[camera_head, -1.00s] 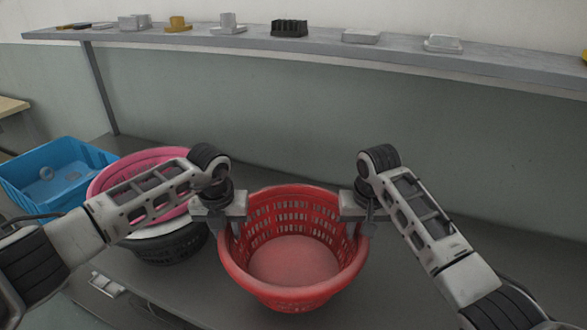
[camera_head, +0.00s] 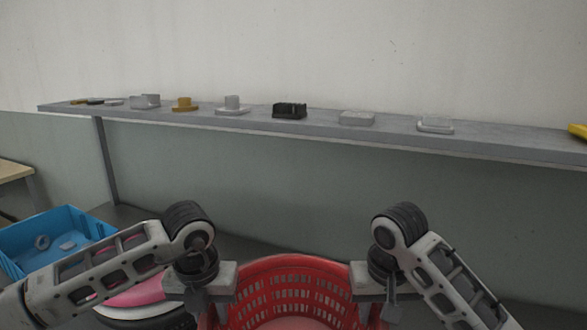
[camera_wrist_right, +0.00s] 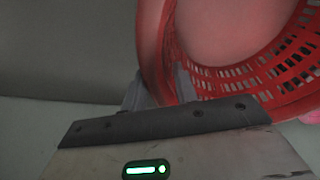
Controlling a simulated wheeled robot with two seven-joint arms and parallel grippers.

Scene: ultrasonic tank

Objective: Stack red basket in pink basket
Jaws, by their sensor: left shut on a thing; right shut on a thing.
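The red basket (camera_head: 292,278) is at the bottom centre of the head view, its lower part cut off by the frame edge. My left gripper (camera_head: 215,308) is shut on its left rim, and my right gripper (camera_head: 376,308) is shut on its right rim. In the right wrist view the red basket (camera_wrist_right: 205,75) fills the upper right, with its rim at my right gripper (camera_wrist_right: 158,98). The pink basket (camera_head: 135,293) is at the lower left, largely hidden behind my left arm.
A blue crate (camera_head: 58,238) with small items stands at the far left. A long grey shelf (camera_head: 330,136) with several small parts, including a black block (camera_head: 290,111), runs along the wall behind. The counter's front is out of view.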

